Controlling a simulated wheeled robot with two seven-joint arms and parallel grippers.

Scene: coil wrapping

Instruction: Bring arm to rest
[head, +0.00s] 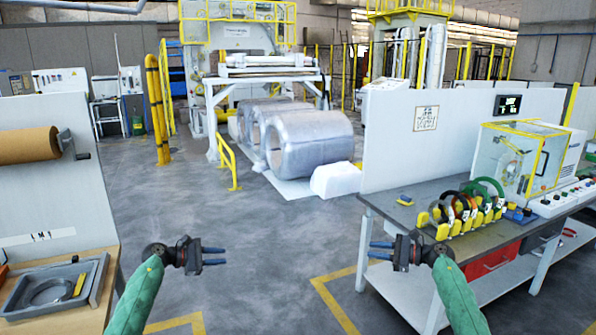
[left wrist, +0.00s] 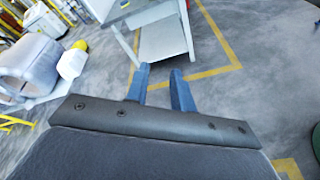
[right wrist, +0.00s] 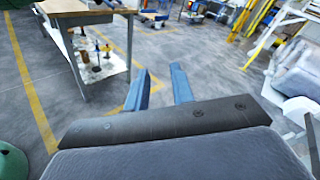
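My left gripper (head: 213,256) hangs over the open floor at the lower left of the head view, its blue fingers pointing right. The fingers are apart with nothing between them, as the left wrist view (left wrist: 160,90) also shows. My right gripper (head: 383,250) is at the lower right of the head view, in front of the grey workbench, its fingers pointing left. Its fingers are apart and empty in the right wrist view (right wrist: 160,88). The two grippers face each other with a wide gap between them.
The grey workbench (head: 385,203) on the right carries several coils on yellow holders (head: 437,220) and a clear machine enclosure (head: 520,155). A wooden bench with a grey tray (head: 93,283) and a brown paper roll (head: 28,146) is at left. Large wrapped coils (head: 310,142) stand beyond clear floor.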

